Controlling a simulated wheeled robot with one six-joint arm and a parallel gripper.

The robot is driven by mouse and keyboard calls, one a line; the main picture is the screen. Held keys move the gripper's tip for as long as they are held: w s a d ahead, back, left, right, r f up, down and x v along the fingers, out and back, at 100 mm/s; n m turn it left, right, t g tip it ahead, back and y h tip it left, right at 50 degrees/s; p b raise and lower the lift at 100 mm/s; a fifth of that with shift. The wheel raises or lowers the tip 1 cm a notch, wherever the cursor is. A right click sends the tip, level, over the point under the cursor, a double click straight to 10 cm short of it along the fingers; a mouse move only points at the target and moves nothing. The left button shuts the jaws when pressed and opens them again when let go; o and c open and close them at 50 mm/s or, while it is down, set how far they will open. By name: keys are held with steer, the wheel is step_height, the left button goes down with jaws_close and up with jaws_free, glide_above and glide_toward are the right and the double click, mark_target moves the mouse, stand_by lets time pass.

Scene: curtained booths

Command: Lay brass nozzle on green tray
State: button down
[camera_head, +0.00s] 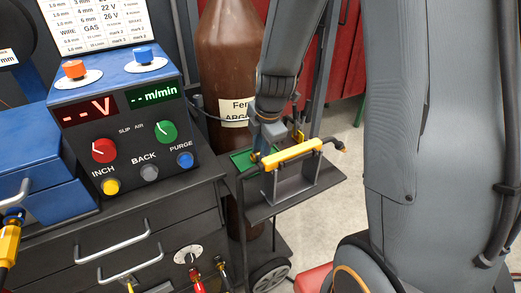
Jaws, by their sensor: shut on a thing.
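My gripper (262,151) points down over the small shelf on the cart, behind the yellow torch. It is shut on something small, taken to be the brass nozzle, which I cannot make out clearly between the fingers. The green tray (241,161) lies on the shelf. Its left part shows, and the rest is hidden behind my gripper and the torch. My fingertips are at or just above the tray's right part; I cannot tell whether anything touches it.
A yellow-handled torch (294,152) rests on a grey stand (290,184) in front of my gripper. A brown gas cylinder (229,60) stands behind the shelf (262,211). A blue welder panel (125,125) on a drawer cabinet (135,235) is at left.

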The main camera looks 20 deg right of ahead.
steer(key=c, duration=1.4)
jaws_free()
steer(key=shift+r, duration=0.1)
